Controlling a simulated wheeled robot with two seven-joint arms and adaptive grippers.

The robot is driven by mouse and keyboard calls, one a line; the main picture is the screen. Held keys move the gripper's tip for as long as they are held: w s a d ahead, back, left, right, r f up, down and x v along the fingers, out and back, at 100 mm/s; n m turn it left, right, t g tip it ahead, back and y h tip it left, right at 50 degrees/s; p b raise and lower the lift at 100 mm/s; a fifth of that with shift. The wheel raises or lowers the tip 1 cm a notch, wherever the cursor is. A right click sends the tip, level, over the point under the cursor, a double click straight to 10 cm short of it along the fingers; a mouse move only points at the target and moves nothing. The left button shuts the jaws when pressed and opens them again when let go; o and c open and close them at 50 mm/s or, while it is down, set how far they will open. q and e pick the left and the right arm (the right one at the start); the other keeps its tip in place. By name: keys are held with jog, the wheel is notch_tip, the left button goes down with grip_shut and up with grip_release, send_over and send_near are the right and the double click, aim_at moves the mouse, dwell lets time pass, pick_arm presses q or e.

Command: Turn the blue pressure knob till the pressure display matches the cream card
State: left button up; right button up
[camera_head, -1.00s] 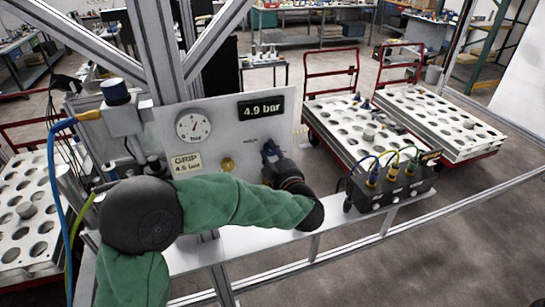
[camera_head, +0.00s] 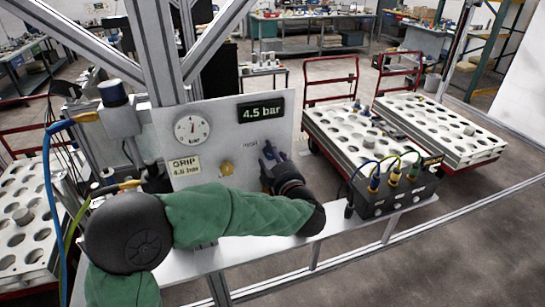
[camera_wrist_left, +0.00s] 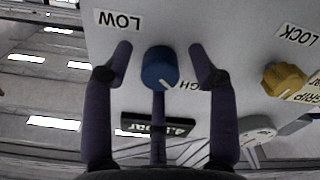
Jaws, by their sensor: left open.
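The pressure display (camera_head: 261,111) on the upright grey panel (camera_head: 225,120) reads 4.5 bar. The cream card (camera_head: 185,166) below the dial reads GRIP and a bar value, which looks like 4.6 but is blurred. The blue pressure knob (camera_wrist_left: 159,68) shows in the left wrist view between LOW and HIGH labels, its white mark pointing to the lower right. My left gripper (camera_head: 270,154) is at the panel and mostly hides the knob in the head view. In the wrist view its fingers (camera_wrist_left: 160,62) stand open, one each side of the knob, with gaps visible.
A yellow knob (camera_head: 226,168) marked LOCK and a round dial (camera_head: 192,129) share the panel. A black box with cables (camera_head: 395,192) stands on the shelf to the right.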

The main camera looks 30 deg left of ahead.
pick_arm(q)
jog(key=shift+d, duration=0.1)
jog(key=v, duration=1.2)
jog(key=w+d+f+m+t+h, duration=0.15)
jog(key=w+f+m+h, duration=0.25)
jog(key=f, duration=0.4)
jog(key=w+d+f+m+t+h, duration=0.1)
jog(key=w+d+f+m+h, duration=0.25)
jog(key=f, duration=0.55)
notch_tip(320, 180, down, 14)
jog(key=d+m+g+h, duration=0.2)
jog(key=m+g+h, duration=0.1)
jog(key=m+h, duration=0.1)
jog(key=s+d+f+m+g+h, duration=0.2)
jog(key=s+f+g, duration=0.3)
jog(key=s+f, duration=0.5)
jog(key=s+d+f+m+g+h, duration=0.1)
jog(key=s+d+f+g+h, duration=0.3)
jog(key=s+f, duration=0.7)
jog(key=s+d+g, duration=0.1)
jog(key=s, duration=0.3)
jog(key=shift+f+m+g, duration=0.25)
jog(key=shift+m+g, duration=0.1)
